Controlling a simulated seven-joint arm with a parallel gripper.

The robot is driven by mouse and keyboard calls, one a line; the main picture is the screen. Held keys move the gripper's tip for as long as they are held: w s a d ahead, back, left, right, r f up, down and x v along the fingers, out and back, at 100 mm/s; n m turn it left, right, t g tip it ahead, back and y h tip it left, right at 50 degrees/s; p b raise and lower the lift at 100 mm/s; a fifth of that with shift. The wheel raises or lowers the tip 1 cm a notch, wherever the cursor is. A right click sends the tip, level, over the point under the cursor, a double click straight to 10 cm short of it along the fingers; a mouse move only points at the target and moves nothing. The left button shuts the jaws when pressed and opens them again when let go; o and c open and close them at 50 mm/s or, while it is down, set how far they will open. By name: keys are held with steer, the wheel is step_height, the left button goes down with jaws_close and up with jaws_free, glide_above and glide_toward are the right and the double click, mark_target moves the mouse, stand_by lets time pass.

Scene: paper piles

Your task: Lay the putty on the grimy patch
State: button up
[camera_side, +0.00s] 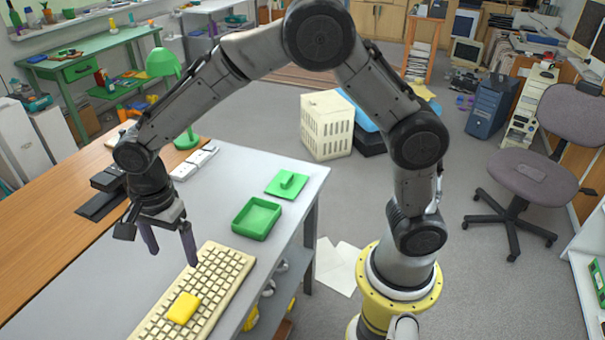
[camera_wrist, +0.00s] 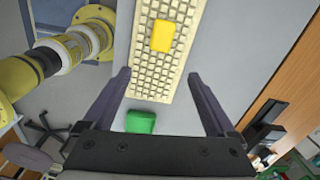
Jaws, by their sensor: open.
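A yellow block (camera_side: 183,308), which looks like the putty, lies on the near part of a cream keyboard (camera_side: 224,270). In the wrist view the yellow block (camera_wrist: 162,36) lies on the upper part of the keyboard (camera_wrist: 150,85), beyond my fingertips. My gripper (camera_side: 172,256) is open and empty above the table, near the keyboard's far end. In the wrist view its two fingers stand apart on either side of the keyboard's lower end (camera_wrist: 158,74). I cannot make out a grimy patch in either view.
A green tray (camera_side: 257,217) stands beyond the keyboard, with a green plate bearing a small green block (camera_side: 288,183) behind it. White pieces (camera_side: 194,163) and dark boxes (camera_side: 107,180) lie farther left. The grey tabletop (camera_side: 85,285) left of the keyboard is clear.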

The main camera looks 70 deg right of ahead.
steer(key=s+d+r+n+t, duration=0.2)
steer(key=s+d+r+n, duration=0.6)
steer(key=s+d+r, duration=0.3)
steer(key=s+d+r+n+t, duration=0.1)
steer(key=s+d+n, duration=0.2)
steer(key=s, duration=0.3)
steer(key=s+d+r+n+t, duration=0.1)
steer(key=s+d+n+t, duration=0.1)
steer(key=s+n, duration=0.3)
steer(key=shift+s+d+r, duration=0.2)
steer(key=shift+s+d, duration=0.5)
steer(key=shift+d, duration=0.1)
